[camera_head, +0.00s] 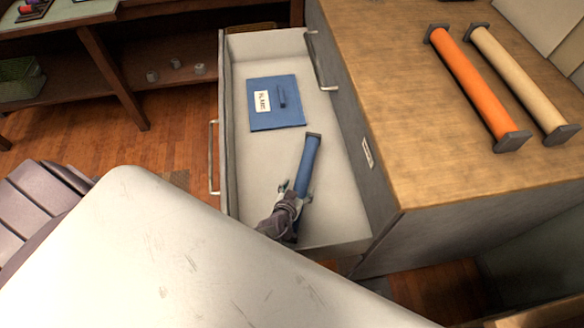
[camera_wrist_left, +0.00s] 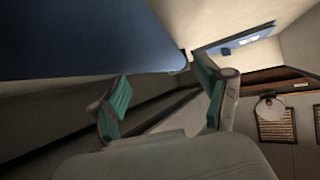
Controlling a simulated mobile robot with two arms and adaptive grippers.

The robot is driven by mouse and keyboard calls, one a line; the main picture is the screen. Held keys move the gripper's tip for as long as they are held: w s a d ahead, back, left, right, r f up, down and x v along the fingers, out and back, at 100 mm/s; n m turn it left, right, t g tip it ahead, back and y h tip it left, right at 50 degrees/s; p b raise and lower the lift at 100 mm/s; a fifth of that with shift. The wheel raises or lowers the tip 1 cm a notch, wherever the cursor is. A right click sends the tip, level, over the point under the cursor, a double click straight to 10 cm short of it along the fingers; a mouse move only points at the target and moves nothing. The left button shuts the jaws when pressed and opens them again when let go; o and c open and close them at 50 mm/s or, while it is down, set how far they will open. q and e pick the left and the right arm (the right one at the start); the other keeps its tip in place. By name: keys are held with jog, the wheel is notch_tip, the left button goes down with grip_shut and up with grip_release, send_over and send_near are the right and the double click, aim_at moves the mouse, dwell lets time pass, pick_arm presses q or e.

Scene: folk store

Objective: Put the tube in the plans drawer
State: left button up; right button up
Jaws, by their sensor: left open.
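The open grey drawer (camera_head: 240,183) holds a blue folder-like panel (camera_head: 262,118) with a white label and a small dark blue piece on it. A blue tube (camera_head: 308,165) with a dark end cap is inside the drawer's outline, slanting toward the front end. My left gripper (camera_head: 296,190) is open at the tube's lower end, which it partly hides. In the left wrist view, the tube (camera_wrist_left: 80,35) fills the upper left, close to the open teal-padded fingers (camera_wrist_left: 165,100). Whether the tube rests on the drawer floor is unclear. My right gripper is not in view.
An orange tube (camera_head: 470,80) and a beige tube (camera_head: 518,80) lie on the wooden cabinet top (camera_head: 400,110) to the right. The drawer's metal handle (camera_head: 213,157) is on its left side. A shelf table (camera_head: 75,25) stands at the upper left.

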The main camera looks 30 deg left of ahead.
pick_arm(q)
jog(key=p+v, duration=0.1)
jog(key=v, duration=0.7)
jog(key=shift+s+d+r, duration=0.1)
jog(key=shift+s, duration=0.05)
